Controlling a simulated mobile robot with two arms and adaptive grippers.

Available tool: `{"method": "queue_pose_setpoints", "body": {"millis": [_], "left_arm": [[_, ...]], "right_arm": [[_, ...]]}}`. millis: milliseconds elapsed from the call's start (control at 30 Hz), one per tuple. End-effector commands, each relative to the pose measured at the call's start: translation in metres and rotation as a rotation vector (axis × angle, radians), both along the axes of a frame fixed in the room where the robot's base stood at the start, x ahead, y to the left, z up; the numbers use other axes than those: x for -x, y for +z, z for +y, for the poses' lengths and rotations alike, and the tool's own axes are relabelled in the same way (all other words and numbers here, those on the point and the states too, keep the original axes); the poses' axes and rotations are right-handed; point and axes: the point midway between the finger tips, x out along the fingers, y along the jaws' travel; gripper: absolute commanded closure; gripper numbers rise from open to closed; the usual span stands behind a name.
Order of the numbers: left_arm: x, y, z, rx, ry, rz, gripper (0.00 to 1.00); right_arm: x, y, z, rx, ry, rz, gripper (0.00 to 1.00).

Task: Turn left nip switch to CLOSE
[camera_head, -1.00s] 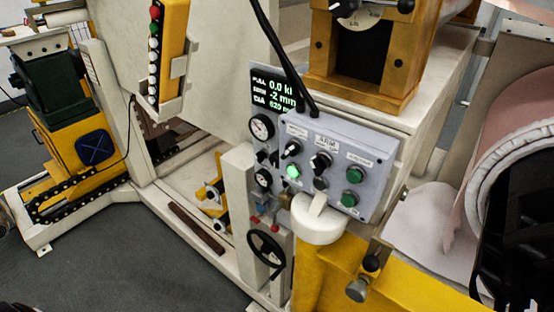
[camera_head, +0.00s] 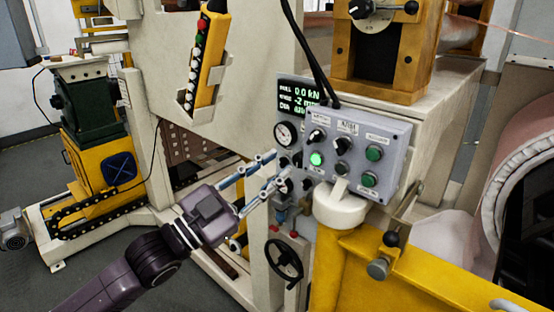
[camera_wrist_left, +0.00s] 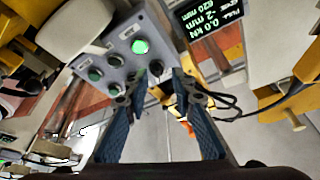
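A grey control box (camera_head: 398,140) has two black rotary switches on top, a left one (camera_head: 318,135) and a right one (camera_head: 343,144). A lit green button (camera_head: 316,159) sits below them and shows in the left wrist view (camera_wrist_left: 140,46). The labels are too small to read, so I cannot tell which knob is the left nip switch. Small black knobs (camera_head: 286,185) sit left of the box near the gauges. My left gripper (camera_head: 284,165) is open and empty in front of these knobs. In the wrist view a black knob (camera_wrist_left: 156,67) appears between and beyond its fingers. My right gripper is not in view.
A display (camera_head: 297,95) and a gauge (camera_head: 285,134) stand left of the box. Black cables (camera_head: 306,50) hang above it. A white-capped yellow post (camera_head: 340,208) stands in front. A black handwheel (camera_head: 284,258) is below, and a yellow pendant (camera_head: 208,55) hangs at upper left.

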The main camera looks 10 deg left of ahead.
Motion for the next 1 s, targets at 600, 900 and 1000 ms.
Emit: {"method": "queue_pose_setpoints", "body": {"millis": [600,900,1000], "left_arm": [[-0.025,0.042,-0.057,0.000,-0.039,-0.038,0.76],[-0.032,0.043,-0.065,-0.002,-0.038,-0.036,0.76],[-0.032,0.042,-0.064,-0.002,-0.038,-0.036,0.76]], "right_arm": [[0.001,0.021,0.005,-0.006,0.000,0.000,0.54],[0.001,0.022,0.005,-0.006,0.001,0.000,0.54],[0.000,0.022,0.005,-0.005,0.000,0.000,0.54]]}}
